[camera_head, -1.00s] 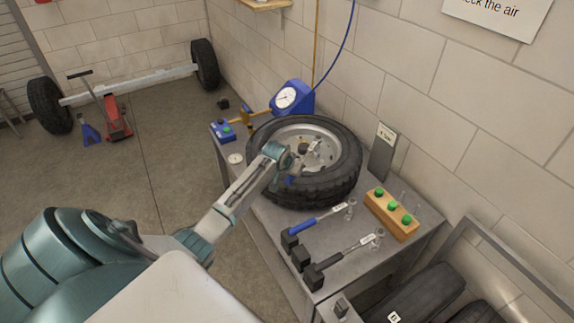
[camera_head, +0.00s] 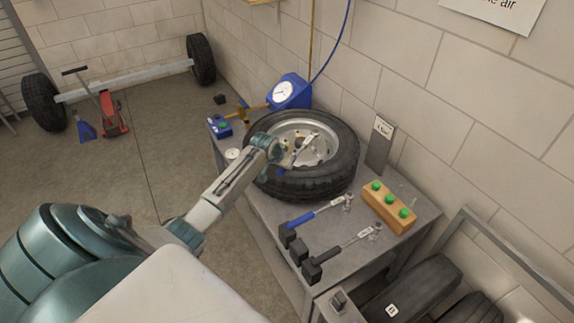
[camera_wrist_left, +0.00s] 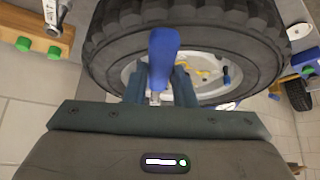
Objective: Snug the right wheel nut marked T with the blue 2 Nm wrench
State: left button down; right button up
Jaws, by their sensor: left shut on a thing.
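My left gripper (camera_head: 280,153) is shut on a blue-handled tool over the near side of the wheel lying flat on the bench. In the left wrist view the blue handle (camera_wrist_left: 163,55) stands up between the fingers (camera_wrist_left: 158,88), with the tyre (camera_wrist_left: 185,35) and pale rim (camera_wrist_left: 203,78) beyond. The tool's far end and any nut under it are hidden or too small to tell. In the head view the wheel (camera_head: 325,182) shows a silver rim. No T mark is legible.
A wooden block with green knobs (camera_head: 390,207) stands right of the wheel. A blue gauge (camera_head: 291,92) stands behind it. Loose tyres (camera_head: 418,290) lie at lower right. An axle with wheels (camera_head: 125,82) and a red jack (camera_head: 112,113) stand on the floor.

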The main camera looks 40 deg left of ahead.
pick_arm(q)
jog(key=shift+a+m, duration=0.4)
jog(key=shift+a, duration=0.25)
jog(key=shift+a, duration=0.1)
jog(key=shift+a+m+h+b, duration=0.7)
jog(key=shift+a+m+b, duration=0.2)
jog(key=shift+a+b, duration=0.75)
jog(key=shift+a, duration=0.1)
